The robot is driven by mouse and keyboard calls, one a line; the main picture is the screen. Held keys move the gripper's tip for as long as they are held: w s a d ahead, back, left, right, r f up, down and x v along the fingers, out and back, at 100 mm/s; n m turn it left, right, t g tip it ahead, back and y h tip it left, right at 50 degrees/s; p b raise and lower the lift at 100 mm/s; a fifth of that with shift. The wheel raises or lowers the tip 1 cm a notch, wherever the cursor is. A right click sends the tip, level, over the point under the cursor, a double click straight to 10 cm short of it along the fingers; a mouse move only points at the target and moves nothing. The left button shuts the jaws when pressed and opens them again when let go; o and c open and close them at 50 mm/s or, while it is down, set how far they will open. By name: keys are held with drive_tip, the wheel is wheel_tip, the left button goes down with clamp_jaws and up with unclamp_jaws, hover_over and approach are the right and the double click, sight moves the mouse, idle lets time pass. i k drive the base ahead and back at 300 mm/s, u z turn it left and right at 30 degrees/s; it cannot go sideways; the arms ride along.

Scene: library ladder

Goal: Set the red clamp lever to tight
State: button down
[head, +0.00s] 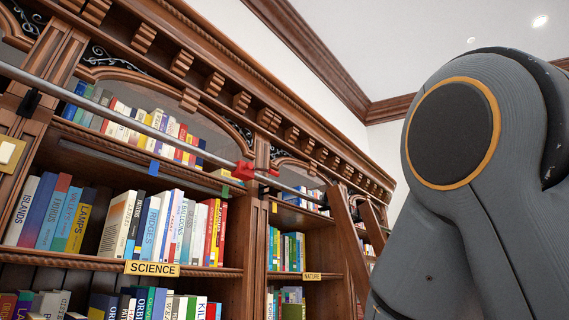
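The red clamp lever (244,170) is on the metal rail (130,122) that runs along the front of the bookcase. It sits near the upright between two bays, left of the ladder. It is small here, and I cannot tell its setting. A small green mark (225,191) shows just below and left of it. My gripper is not in view; only a large grey part of my arm fills the right side.
The wooden ladder (348,238) leans at the rail right of the clamp. Bookshelves with a SCIENCE label (152,268) and a NATURE label (312,276) hold many books. A light switch (8,153) is at the far left.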

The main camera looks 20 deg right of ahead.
sight(270, 172)
drive_tip(key=z, duration=0.05)
drive_tip(key=k, duration=0.1)
drive_tip(key=z, duration=1.2)
drive_tip(key=i, duration=1.1)
drive_tip(key=u, duration=2.25)
